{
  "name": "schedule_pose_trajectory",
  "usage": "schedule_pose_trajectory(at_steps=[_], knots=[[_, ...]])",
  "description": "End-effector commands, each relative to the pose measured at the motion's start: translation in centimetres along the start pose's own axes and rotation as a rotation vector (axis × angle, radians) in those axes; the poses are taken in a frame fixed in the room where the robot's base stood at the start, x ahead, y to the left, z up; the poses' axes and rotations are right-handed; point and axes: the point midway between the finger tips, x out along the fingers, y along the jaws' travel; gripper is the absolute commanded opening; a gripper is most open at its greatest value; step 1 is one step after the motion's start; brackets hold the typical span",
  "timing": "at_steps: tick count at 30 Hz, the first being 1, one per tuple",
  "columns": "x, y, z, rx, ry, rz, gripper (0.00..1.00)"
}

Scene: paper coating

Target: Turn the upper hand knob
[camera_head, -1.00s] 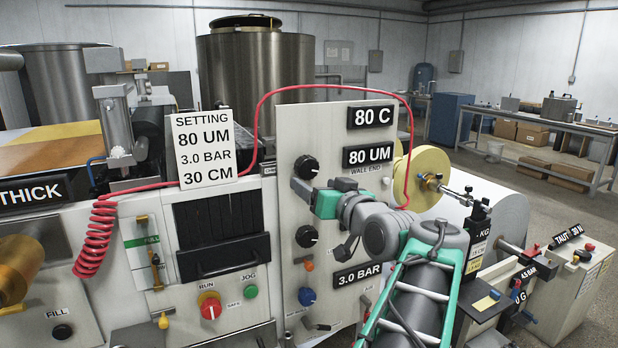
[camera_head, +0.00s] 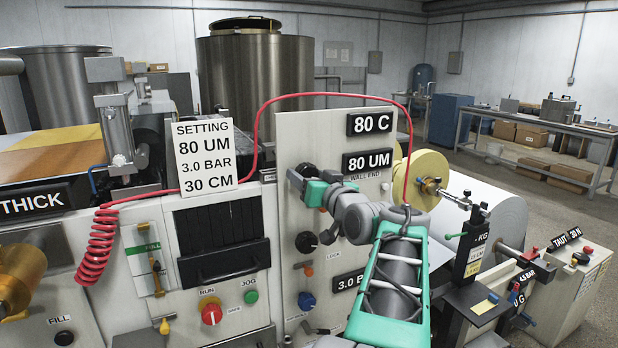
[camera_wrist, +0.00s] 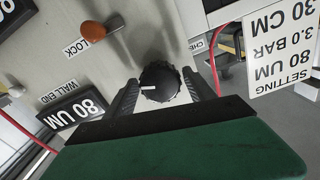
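The upper hand knob (camera_wrist: 160,82) is black, round and ribbed, with a white pointer mark. In the wrist view it sits between the two fingertips of my gripper (camera_wrist: 160,78), which stand apart on either side of it. Only thin gaps seem to show beside the knob, and contact is hard to judge. In the head view my gripper (camera_head: 300,180) is at the upper knob (camera_head: 307,169) on the pale panel, left of the 80 UM display (camera_head: 368,161), and partly covers it.
A lower black knob (camera_head: 306,242), an orange lock knob (camera_head: 308,271) and a blue knob (camera_head: 306,300) sit below on the panel. A red hose (camera_head: 330,94) arches over the panel. The setting card (camera_head: 205,155) stands to the left.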

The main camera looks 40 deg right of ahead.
Motion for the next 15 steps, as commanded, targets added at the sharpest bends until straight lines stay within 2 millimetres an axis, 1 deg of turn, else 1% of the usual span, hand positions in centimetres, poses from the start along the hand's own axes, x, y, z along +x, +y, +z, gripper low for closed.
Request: schedule_pose_trajectory(at_steps=[1, 2, 15], knots=[[-0.01, 0.00, 0.00, 0.000, 0.000, 0.000, 0.58], [-0.01, 0.00, 0.00, 0.000, 0.000, 0.000, 0.56], [-0.02, 0.00, 0.01, 0.000, -0.001, 0.000, 0.20]])
